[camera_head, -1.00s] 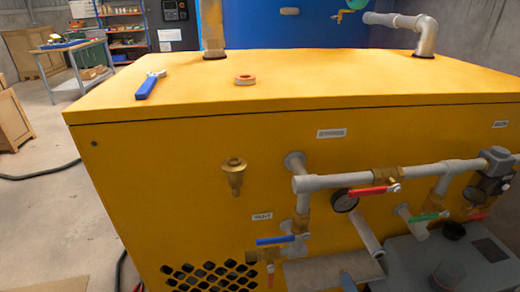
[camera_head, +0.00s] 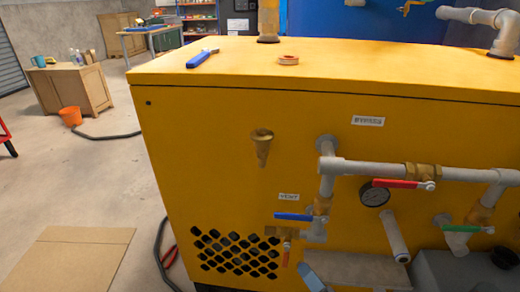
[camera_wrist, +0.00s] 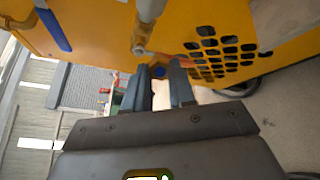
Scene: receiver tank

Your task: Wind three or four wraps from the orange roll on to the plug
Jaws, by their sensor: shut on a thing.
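The orange roll (camera_head: 288,60) is a small ring with a pale rim, lying flat on the yellow cabinet top near its front edge. In the wrist view my gripper (camera_wrist: 160,78) is shut on a small brass piece with a dark blue centre, apparently the plug (camera_wrist: 158,71). Much of it is hidden between the fingers. I cannot tell whether any tape is on the plug.
A blue-handled wrench (camera_head: 202,59) lies left of the roll.

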